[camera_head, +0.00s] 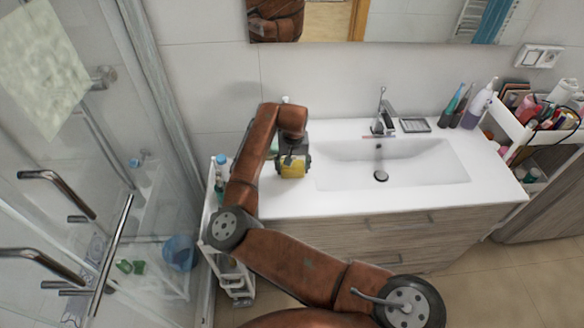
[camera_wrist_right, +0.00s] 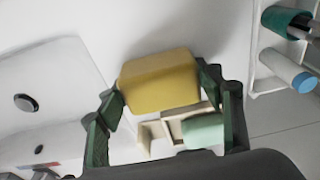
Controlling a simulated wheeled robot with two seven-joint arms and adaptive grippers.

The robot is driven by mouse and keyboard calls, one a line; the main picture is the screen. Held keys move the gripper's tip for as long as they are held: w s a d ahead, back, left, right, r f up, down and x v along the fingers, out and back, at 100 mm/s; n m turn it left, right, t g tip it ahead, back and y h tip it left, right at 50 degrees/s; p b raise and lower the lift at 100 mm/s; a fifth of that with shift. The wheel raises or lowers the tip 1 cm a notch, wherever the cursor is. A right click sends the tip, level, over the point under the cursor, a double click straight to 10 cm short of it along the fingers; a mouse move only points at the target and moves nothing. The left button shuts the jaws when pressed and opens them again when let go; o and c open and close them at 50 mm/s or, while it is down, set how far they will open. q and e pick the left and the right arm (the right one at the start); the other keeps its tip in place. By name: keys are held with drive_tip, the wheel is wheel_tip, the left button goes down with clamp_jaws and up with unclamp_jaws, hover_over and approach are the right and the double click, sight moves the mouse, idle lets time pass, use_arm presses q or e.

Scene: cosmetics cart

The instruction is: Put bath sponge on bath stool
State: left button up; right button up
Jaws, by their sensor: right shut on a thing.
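The yellow bath sponge (camera_head: 292,171) is at the left end of the white washbasin counter, under my right gripper (camera_head: 293,157). In the right wrist view the sponge (camera_wrist_right: 158,84) sits between the two green fingers of my right gripper (camera_wrist_right: 164,98), which is shut on it. From these views I cannot tell whether the sponge still touches the counter. I cannot make out a bath stool for certain; the floor of the shower, at the left of the head view, is seen through glass. My left gripper is not in view.
The white counter (camera_head: 300,203) has a sunken basin and tap (camera_head: 382,112). In the wrist view, a wooden holder and a pale green item (camera_wrist_right: 203,130) lie beside the sponge. A narrow cart (camera_head: 236,281), glass shower doors and a blue bucket (camera_head: 180,252) are at left.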

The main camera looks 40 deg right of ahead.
drive_tip(key=o, duration=1.1)
drive_tip(key=shift+f, duration=0.1)
drive_tip(key=shift+o, duration=0.2)
